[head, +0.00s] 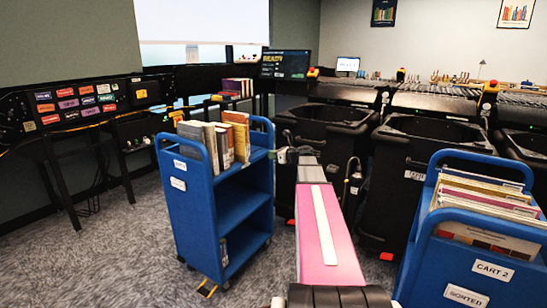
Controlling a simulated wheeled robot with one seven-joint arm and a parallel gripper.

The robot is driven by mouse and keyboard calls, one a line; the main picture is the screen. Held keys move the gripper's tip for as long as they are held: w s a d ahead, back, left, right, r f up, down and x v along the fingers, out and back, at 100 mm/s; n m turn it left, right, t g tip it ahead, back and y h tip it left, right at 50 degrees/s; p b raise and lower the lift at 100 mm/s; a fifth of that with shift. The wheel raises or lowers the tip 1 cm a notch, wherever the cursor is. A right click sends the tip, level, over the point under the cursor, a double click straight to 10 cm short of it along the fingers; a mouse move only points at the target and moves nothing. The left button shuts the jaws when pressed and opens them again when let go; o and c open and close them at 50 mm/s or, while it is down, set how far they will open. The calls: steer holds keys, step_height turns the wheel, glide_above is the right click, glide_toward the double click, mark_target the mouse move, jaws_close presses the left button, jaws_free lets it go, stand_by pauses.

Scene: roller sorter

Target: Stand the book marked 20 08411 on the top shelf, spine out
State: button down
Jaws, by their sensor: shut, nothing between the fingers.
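A blue cart (237,185) stands left of centre with a top shelf, a middle shelf and a lower shelf. I cannot read any book's marking, so I cannot tell which is 20 08411. A few small dark books (223,251) show on the lower shelf. My pink arm reaches forward, and my gripper (279,156) appears small at its far end, beside the cart's right end panel, shut and empty.
Another blue cart (470,250), labelled CART 2 and SORTED, stands at right, full of books. Black bins (425,165) line the back under the roller sorter (450,100). A dark panel with coloured labels (75,103) is at left. Carpet (110,250) is clear at front left.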

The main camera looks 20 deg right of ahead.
glide_toward(242, 147)
steer(key=shift+w+a+f, duration=0.2)
steer(key=shift+w+f, duration=0.4)
steer(key=shift+w, duration=0.05)
steer(key=shift+w+a+f, duration=0.25)
steer(key=shift+w+f, duration=0.35)
steer(key=shift+w, duration=0.05)
steer(key=shift+r+x, duration=0.25)
steer(key=shift+x, duration=1.1)
steer(key=shift+r+x, duration=0.25)
steer(key=shift+x, duration=1.1)
steer(key=shift+r+x, duration=0.25)
steer(key=shift+x, duration=1.05)
steer(key=f+v, duration=0.2)
steer(key=v, duration=0.9)
steer(key=shift+s+d, duration=0.3)
steer(key=shift+s, duration=0.1)
steer(key=s+a+f+n+g+h, duration=0.3)
steer(key=s+a+f+n+g, duration=0.4)
steer(key=s+a+f+n, duration=0.85)
steer(key=s+f+n+g+h, duration=0.2)
steer(key=s+f+n, duration=0.3)
steer(key=s, duration=0.5)
steer(key=s+f+n+g+h, duration=0.3)
steer(key=s+f+n, duration=0.3)
steer(key=s+n, duration=0.2)
steer(key=shift+s+f+h, duration=0.2)
steer(key=shift+s+h, duration=0.7)
steer(key=shift+s, duration=0.15)
